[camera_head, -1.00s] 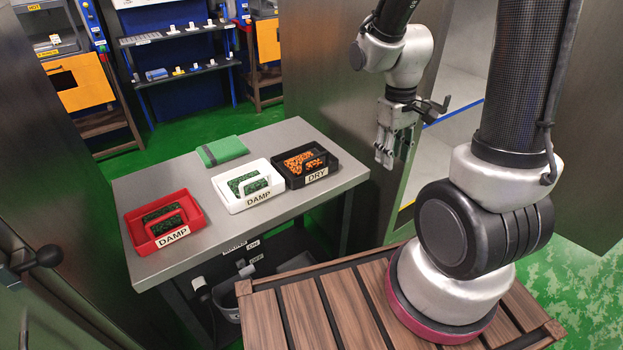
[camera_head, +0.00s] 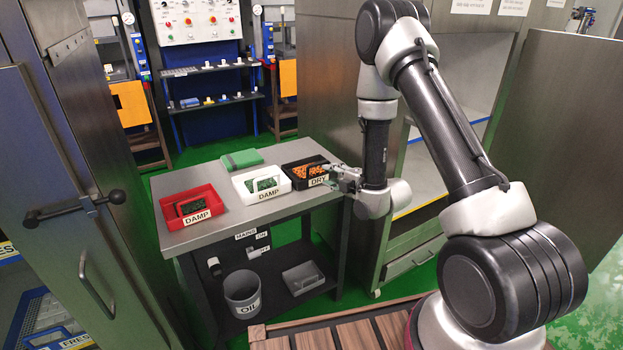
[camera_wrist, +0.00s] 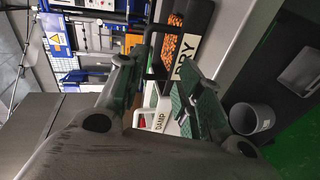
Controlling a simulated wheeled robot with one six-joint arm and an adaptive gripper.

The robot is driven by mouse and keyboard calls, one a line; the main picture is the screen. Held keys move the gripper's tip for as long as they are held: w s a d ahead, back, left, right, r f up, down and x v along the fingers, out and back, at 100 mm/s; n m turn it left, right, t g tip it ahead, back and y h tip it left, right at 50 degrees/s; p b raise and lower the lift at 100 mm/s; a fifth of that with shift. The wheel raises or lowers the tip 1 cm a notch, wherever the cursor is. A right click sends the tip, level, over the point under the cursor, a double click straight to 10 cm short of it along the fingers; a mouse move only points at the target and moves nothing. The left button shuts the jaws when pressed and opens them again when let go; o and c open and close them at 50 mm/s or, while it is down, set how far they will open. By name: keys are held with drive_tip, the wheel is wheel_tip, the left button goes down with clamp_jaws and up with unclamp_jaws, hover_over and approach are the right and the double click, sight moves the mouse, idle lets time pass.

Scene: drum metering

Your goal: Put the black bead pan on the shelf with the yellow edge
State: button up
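The black bead pan (camera_head: 304,182) with orange beads and a DRY label sits at the right end of the grey table. It also shows in the wrist view (camera_wrist: 201,32). My gripper (camera_head: 341,178) is at the pan's right front side, level with it. In the wrist view its two fingers (camera_wrist: 164,86) are spread apart, with the pan just ahead of them; I cannot tell whether they touch it. The shelf with the yellow edge (camera_head: 421,205) is low in the steel cabinet at right, below a blue-edged shelf (camera_head: 473,120). My arm hides part of it.
A white DAMP pan (camera_head: 241,193) stands next to the black pan, and a red DAMP pan (camera_head: 171,216) farther left. A green folded cloth (camera_head: 242,158) lies behind. The cabinet door (camera_head: 553,125) stands open at right. A grey OIL bucket (camera_head: 242,300) is under the table (camera_head: 220,231).

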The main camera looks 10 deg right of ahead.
sight(317, 164)
drive_tip(key=shift+n+t, duration=0.4)
drive_tip(key=shift+n, duration=0.1)
drive_tip(key=x, duration=0.2)
drive_tip(key=r+x, duration=0.1)
drive_tip(key=x, duration=0.5)
drive_tip(key=shift+a+r, duration=0.3)
drive_tip(key=shift+r, duration=0.1)
clamp_jaws()
